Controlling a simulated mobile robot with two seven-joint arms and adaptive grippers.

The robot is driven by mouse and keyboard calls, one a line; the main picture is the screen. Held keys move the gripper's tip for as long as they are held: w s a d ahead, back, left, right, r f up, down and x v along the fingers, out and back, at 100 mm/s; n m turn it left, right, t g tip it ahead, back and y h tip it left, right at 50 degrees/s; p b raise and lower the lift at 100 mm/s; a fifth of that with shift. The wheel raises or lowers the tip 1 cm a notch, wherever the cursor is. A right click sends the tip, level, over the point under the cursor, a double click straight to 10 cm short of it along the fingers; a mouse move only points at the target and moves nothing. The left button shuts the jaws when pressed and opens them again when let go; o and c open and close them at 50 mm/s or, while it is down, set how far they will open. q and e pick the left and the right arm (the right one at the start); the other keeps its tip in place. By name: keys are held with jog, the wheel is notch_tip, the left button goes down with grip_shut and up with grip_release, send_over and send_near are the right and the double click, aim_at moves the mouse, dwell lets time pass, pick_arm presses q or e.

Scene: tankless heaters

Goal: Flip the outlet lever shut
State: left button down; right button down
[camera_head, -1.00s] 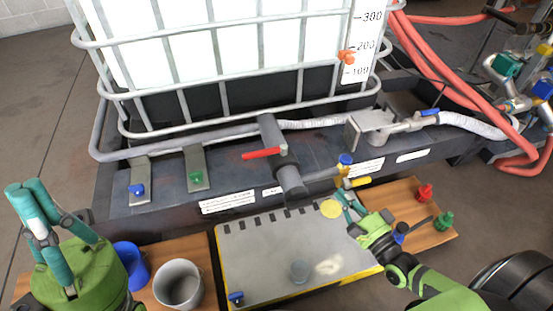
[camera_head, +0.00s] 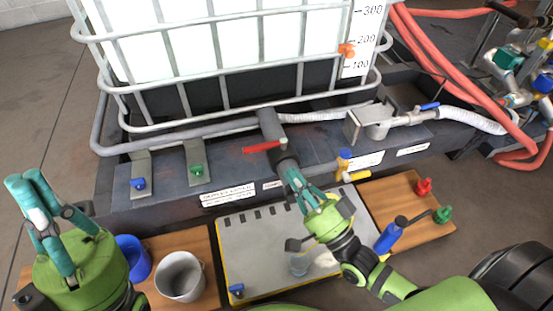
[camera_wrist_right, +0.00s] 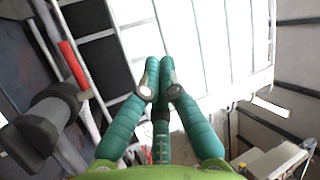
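The outlet lever (camera_head: 264,146) is a red handle lying across the grey outlet pipe (camera_head: 283,160), below the caged white tank (camera_head: 220,45). It also shows at the left in the right wrist view (camera_wrist_right: 74,64), beside the dark pipe end (camera_wrist_right: 48,120). My right gripper (camera_head: 298,190) is in front of the pipe's lower end and partly hides it. In the wrist view its fingertips (camera_wrist_right: 160,66) are drawn together with nothing visible between them, apart from the lever. My left gripper (camera_head: 28,182) points up at the far left, away from the lever; its closure is unclear.
A small blue-and-yellow valve (camera_head: 345,158) stands right of the pipe. Below are a grey tray (camera_head: 245,262), a blue cup (camera_head: 135,262), a grey bucket (camera_head: 180,276) and a blue bottle (camera_head: 387,238). Metal cage bars stand behind the lever.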

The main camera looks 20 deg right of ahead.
jog(key=s+a+r+n+t+y, duration=0.2)
jog(key=a+r+n, duration=0.3)
jog(key=r, duration=0.5)
jog(key=shift+s+r+n, duration=0.3)
jog(key=shift+r+n, duration=0.05)
jog(key=shift+n, duration=0.25)
